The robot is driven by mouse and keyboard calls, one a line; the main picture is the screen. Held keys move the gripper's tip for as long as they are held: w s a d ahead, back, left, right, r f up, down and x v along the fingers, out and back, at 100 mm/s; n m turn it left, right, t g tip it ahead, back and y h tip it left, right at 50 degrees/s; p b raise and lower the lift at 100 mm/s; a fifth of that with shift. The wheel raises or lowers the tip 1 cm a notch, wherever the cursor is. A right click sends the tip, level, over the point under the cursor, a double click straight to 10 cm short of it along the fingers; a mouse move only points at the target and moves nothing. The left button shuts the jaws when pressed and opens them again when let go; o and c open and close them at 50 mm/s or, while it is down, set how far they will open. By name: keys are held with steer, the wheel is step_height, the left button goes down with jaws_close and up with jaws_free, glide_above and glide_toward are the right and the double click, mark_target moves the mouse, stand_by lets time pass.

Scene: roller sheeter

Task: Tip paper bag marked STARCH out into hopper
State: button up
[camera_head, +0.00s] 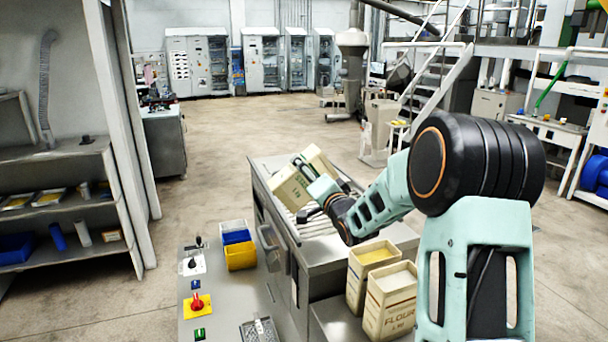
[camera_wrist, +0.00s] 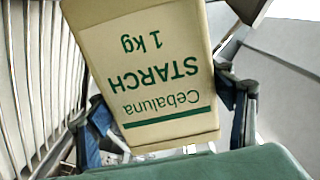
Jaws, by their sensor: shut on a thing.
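The paper bag marked STARCH (camera_wrist: 155,75) is cream with green print and fills the middle of the wrist view, its lettering upside down there. My gripper (camera_wrist: 170,120) is shut on it, with one finger on each side. In the head view the bag (camera_head: 290,188) is tilted above the far part of the steel machine, and my gripper (camera_head: 322,194) is at its right side. The bag's mouth and any contents coming out cannot be made out. Pale parallel bars or rollers (camera_head: 320,222) lie in the machine's top below; the hopper's inside is mostly hidden by bag and arm.
A FLOUR bag (camera_head: 390,312) and another open bag (camera_head: 357,286) stand at the machine's near right. Blue and yellow bins (camera_head: 241,259) and a control panel (camera_head: 197,304) are at left.

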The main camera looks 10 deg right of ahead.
steer(key=n, duration=0.1)
steer(key=r+n, duration=0.1)
steer(key=n, duration=0.1)
steer(key=n+b, duration=0.1)
steer(key=shift+s+a+r+n, duration=0.1)
steer(key=shift+a+r+n, duration=0.1)
steer(key=shift+a+n, duration=0.2)
steer(key=n, duration=0.2)
steer(key=r+n, duration=0.1)
steer(key=n, duration=0.1)
steer(key=r+n, duration=0.1)
steer(key=n, duration=0.1)
steer(key=shift+a+b, duration=0.25)
steer(key=shift+b, duration=0.05)
steer(key=shift+f, duration=0.1)
